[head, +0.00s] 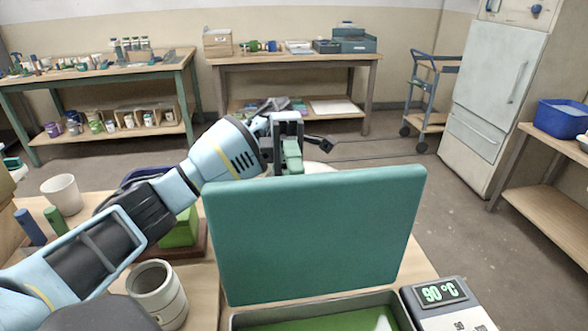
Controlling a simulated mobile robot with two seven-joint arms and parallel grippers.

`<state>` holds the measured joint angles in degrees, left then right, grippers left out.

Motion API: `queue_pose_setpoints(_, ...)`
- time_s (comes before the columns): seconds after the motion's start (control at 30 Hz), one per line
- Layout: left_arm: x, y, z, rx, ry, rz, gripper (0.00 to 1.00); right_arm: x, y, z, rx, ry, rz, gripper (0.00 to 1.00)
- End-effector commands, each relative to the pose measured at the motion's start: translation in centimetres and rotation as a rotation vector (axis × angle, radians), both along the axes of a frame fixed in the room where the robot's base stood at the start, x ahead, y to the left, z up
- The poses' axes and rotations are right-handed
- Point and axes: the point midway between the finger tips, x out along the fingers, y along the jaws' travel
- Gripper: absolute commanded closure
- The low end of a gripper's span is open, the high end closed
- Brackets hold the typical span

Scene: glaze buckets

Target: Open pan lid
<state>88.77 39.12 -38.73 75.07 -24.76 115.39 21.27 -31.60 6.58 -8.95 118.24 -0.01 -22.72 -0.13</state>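The teal pan lid (315,235) stands raised, close to upright, at the back of the pan. The pan (243,318) shows only in part at the bottom edge, open, with a bright green inside. My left gripper (290,158) is behind the lid's top edge. The lid hides its lower part, so I cannot tell whether its fingers are open, shut or touching the lid. My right gripper is not in view.
A digital display (441,292) beside the pan reads 90 °C. A grey cylindrical pot (158,294), a white cup (61,194) and a green block (180,232) stand left of the lid. Workbenches, a blue cart (430,88) and a white cabinet (492,100) stand farther back.

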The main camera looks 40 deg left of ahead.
Motion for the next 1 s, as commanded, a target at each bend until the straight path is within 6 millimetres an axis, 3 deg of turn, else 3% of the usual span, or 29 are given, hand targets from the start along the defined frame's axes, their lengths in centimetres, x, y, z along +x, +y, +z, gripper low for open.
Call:
queue_pose_setpoints(0.37,0.0,0.0,0.5,-0.004,-0.003,0.004,0.66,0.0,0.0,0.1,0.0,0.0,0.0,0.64)
queue_pose_setpoints(0.47,0.0,0.0,1.3,-0.004,-0.004,0.004,0.66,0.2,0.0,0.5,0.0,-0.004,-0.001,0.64)
queue_pose_setpoints(0.63,0.0,0.0,4.4,-0.006,-0.008,0.003,0.66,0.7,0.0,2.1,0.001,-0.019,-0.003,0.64)
queue_pose_setpoints(0.7,-0.9,-0.3,4.4,-0.006,-0.006,0.002,0.6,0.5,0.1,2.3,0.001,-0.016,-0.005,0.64)
queue_pose_setpoints(0.8,-2.2,-0.9,4.6,-0.009,-0.007,0.004,0.66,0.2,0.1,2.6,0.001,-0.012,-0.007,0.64)
queue_pose_setpoints(1.0,-5.0,-2.3,5.0,-0.008,-0.009,0.002,0.66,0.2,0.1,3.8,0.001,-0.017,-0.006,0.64)
